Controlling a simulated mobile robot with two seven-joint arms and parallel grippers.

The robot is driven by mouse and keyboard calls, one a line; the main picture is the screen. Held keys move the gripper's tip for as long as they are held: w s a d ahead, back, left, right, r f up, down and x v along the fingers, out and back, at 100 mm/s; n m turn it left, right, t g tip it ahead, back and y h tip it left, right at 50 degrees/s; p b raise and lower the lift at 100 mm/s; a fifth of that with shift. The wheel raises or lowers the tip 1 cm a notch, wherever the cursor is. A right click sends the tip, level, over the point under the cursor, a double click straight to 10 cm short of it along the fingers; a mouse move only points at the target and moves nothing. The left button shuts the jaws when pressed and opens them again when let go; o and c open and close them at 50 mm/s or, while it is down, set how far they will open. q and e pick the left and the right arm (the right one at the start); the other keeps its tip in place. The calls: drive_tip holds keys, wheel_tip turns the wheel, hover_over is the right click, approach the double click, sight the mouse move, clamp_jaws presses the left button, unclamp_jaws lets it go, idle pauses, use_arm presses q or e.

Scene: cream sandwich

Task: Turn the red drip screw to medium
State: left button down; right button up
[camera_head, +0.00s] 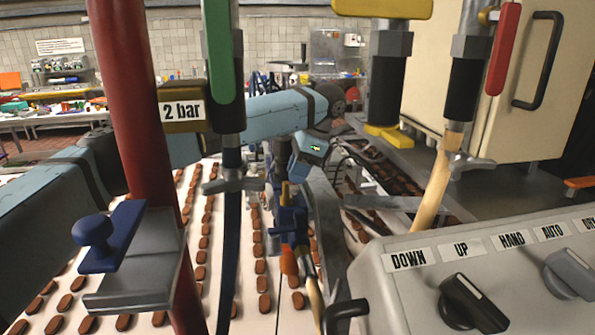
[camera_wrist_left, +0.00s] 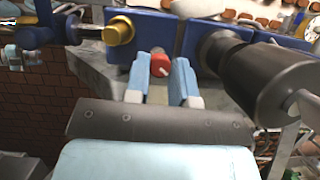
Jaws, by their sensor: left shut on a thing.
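The red drip screw (camera_wrist_left: 160,66) is a small round knob with a white mark on its face, in front of a blue block (camera_wrist_left: 195,35) in the left wrist view. My left gripper (camera_wrist_left: 163,76) has its two light blue fingers on either side of the knob and is shut on it. In the head view my left arm (camera_head: 275,112) reaches in from the left to my wrist (camera_head: 312,148) above the blue unit (camera_head: 290,220). The fingertips and the screw cannot be made out there. My right gripper is not in view.
A dark cylinder (camera_wrist_left: 262,78) stands close to the right of my left fingers. A brass fitting (camera_wrist_left: 118,31) is at the left. In the head view, a red post (camera_head: 135,110), the 2 bar valve (camera_head: 187,110) and a control box (camera_head: 390,290) crowd the foreground.

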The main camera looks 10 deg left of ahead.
use_arm(q)
drive_tip(key=shift+n, duration=0.5)
drive_tip(key=c, duration=1)
unclamp_jaws()
drive_tip(key=shift+o, duration=0.2)
drive_tip(key=v, duration=1.2)
drive_tip(key=shift+w, duration=0.2)
drive_tip(key=shift+a, duration=0.1)
